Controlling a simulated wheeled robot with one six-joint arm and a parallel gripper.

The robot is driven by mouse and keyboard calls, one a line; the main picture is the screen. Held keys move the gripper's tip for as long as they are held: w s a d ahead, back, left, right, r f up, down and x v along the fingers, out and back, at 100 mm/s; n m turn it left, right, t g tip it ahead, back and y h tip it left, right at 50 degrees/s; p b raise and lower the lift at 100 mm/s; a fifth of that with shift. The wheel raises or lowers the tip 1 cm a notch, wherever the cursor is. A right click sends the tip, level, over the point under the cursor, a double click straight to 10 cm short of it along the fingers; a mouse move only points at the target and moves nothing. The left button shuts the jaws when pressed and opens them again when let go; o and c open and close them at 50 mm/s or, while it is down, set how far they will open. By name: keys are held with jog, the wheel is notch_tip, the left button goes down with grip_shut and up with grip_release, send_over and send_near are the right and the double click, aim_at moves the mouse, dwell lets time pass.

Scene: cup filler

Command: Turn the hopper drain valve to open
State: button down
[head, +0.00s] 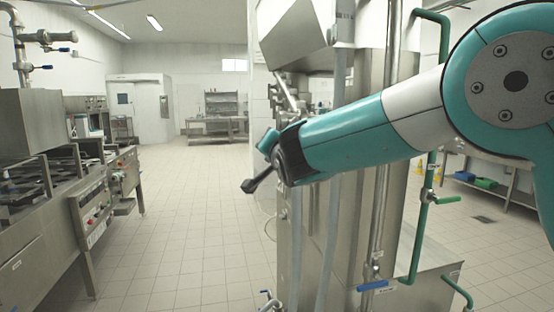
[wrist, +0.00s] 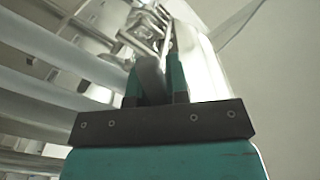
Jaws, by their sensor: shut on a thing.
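The hopper (head: 300,38) is a steel, slanted box at the upper middle of the head view. Metal valve fittings (head: 287,92) show below it. In the wrist view, a grey lever (wrist: 151,76) runs from metal valve parts (wrist: 145,28) down between my fingers. It appears to be the drain valve's handle. My gripper (wrist: 154,72) is shut on this lever, with one teal finger on each side. In the head view my gripper (head: 268,141) is beside the steel machine, below the hopper, mostly hidden behind my wrist. The lever's exact angle cannot be told.
The steel machine column (head: 370,60) stands behind my arm, with vertical pipes. A green pipe (head: 432,190) with a green handle is on the right. A blue-handled valve (head: 373,286) sits low in front. A cooking range (head: 85,215) stands left; the tiled floor between is clear.

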jog(key=shift+s+a+r+m+b, duration=0.1)
jog(key=shift+a+r+m+b, duration=0.2)
jog(key=shift+m+b, duration=0.6)
jog(key=shift+a+r+m+b, duration=0.3)
jog(key=shift+m+b, duration=0.3)
jog(key=shift+b, duration=0.6)
jog(key=c, duration=1.1)
grip_release()
jog(key=shift+s, duration=0.1)
jog(key=b+v, duration=0.8)
jog(key=v, duration=0.9)
jog(key=shift+s, duration=0.15)
